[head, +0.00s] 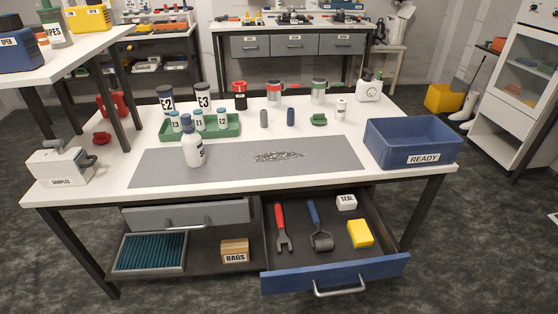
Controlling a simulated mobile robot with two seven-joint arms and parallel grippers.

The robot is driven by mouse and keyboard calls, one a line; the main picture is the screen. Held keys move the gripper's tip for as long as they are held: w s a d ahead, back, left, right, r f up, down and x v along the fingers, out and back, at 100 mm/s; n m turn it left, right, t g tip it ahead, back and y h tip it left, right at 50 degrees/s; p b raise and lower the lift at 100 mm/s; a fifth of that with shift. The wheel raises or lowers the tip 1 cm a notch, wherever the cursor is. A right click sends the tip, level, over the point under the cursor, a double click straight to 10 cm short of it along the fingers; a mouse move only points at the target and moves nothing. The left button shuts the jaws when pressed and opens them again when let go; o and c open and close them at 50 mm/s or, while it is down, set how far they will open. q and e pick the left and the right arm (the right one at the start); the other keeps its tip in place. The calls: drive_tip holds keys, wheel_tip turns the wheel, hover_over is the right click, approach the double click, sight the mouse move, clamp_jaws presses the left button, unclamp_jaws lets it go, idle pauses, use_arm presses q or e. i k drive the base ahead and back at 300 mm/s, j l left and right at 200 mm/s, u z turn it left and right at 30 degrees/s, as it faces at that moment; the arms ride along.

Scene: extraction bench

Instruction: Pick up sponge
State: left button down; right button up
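A yellow block that looks like the sponge (360,234) lies in the right part of the open drawer (336,280) under the bench. The drawer is pulled out, with a blue front and a metal handle. The block's top and front faces are uncovered, and nothing lies on it. Neither of my grippers shows in the head view.
A red-handled tool (280,226), a blue-handled roller (318,226) and a white SEAL box (346,202) share the drawer. Above, the grey mat (220,170) holds a white bottle (195,150) and scattered debris (278,156). A blue READY bin (412,142) stands right.

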sight(361, 236)
drive_tip(key=i+l, duration=0.1)
drive_tip(key=l, duration=0.3)
drive_tip(key=i+l, duration=0.15)
drive_tip(key=l, duration=0.25)
drive_tip(key=i+l, duration=0.1)
drive_tip(key=l, duration=0.3)
drive_tip(key=i+l, duration=0.15)
drive_tip(key=l, duration=0.25)
drive_tip(key=i+l, duration=0.1)
drive_tip(key=l, duration=0.3)
drive_tip(key=i+l+u, duration=0.1)
drive_tip(key=l+u, duration=0.4)
drive_tip(key=l, duration=0.15)
drive_tip(key=u, duration=0.7)
